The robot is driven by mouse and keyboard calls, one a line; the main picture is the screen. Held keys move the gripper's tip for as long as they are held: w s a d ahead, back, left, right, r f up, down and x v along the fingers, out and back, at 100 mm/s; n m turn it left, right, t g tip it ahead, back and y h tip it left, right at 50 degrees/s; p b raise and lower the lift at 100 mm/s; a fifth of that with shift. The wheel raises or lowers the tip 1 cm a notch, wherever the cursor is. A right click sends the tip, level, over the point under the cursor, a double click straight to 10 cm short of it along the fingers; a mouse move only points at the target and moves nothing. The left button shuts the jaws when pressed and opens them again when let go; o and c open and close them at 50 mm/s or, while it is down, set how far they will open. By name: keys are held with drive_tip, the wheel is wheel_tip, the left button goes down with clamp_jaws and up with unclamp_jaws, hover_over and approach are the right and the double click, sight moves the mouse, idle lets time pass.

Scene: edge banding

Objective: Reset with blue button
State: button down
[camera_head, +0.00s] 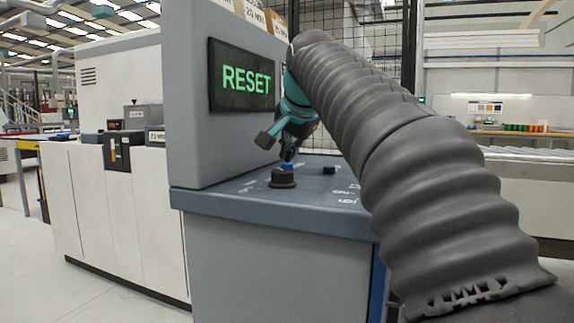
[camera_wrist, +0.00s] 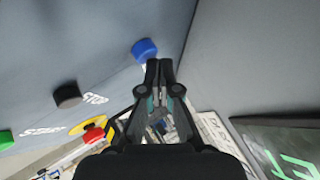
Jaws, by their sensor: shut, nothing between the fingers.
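My gripper (camera_head: 287,155) is just above the button in the head view, fingers pointing down. In the wrist view the blue button (camera_wrist: 145,49) lies just beyond and slightly left of my shut fingertips (camera_wrist: 160,64). I cannot tell whether the fingertips touch it. Nothing is between the fingers. The screen (camera_head: 241,77) behind the console top reads RESET in green letters.
A black button (camera_wrist: 67,95) marked STOP, a green button (camera_wrist: 5,140) marked START and a red button on yellow (camera_wrist: 93,133) share the panel. The upright screen housing (camera_head: 190,100) stands beside my gripper. Cardboard boxes (camera_head: 262,15) sit behind it.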

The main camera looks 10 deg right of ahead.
sight(288, 164)
drive_tip(key=shift+f, duration=0.4)
idle(0.3)
drive_tip(key=shift+r, duration=0.1)
drive_tip(key=shift+r+p, duration=0.75)
drive_tip(key=shift+r, duration=0.05)
wheel_tip(288, 164, up, 3)
drive_tip(key=p, duration=0.3)
drive_tip(key=shift+r, duration=1)
